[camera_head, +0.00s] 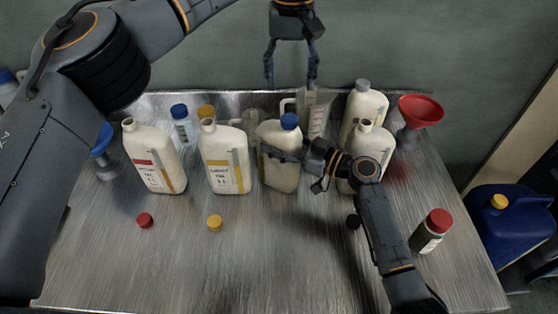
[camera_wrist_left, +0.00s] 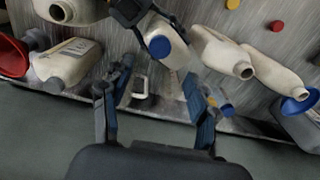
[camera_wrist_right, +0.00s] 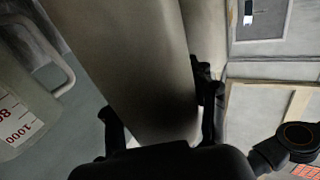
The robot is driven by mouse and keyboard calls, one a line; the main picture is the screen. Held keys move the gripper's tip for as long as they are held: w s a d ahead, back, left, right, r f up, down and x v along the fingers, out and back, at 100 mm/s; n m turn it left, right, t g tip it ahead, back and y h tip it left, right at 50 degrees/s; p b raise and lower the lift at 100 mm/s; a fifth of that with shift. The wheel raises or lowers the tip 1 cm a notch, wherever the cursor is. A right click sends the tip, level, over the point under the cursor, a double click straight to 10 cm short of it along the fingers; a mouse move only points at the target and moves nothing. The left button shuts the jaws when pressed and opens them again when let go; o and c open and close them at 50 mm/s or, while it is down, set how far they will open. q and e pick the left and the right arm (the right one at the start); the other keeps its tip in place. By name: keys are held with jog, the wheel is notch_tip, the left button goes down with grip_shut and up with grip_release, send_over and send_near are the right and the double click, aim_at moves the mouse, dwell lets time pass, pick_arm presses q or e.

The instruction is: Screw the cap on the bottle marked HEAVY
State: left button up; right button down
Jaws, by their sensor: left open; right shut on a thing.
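A cream bottle (camera_head: 281,176) with a blue cap (camera_head: 289,121) on its neck stands in the middle of the metal table. My right gripper (camera_head: 284,156) is shut on this bottle's upper body; the bottle fills the right wrist view (camera_wrist_right: 140,60). The bottle's label is hidden, so I cannot read HEAVY on it. I cannot tell how tightly the cap sits. My left gripper (camera_head: 291,80) is open and empty, above and behind the bottle, pointing down. In the left wrist view the blue cap (camera_wrist_left: 160,46) lies beyond the open fingers, apart from them.
Uncapped bottles with red (camera_head: 158,172) and yellow (camera_head: 222,175) labels stand left. Red (camera_head: 145,220), yellow (camera_head: 215,223) and black (camera_head: 353,221) caps lie in front. A measuring jug (camera_head: 316,112) stands behind. Other cream bottles (camera_head: 364,105) and a red funnel (camera_head: 421,110) crowd the right.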

aim_at(299, 149)
pick_arm(q)
jog(key=shift+r, duration=1.4)
pick_arm(e)
jog(key=shift+f, duration=0.1)
jog(key=shift+c, duration=1.7)
grip_release()
jog(key=v, duration=0.7)
jog(key=shift+s+d, duration=0.15)
jog(key=shift+d, duration=0.1)
pick_arm(q)
jog(key=shift+r, duration=0.1)
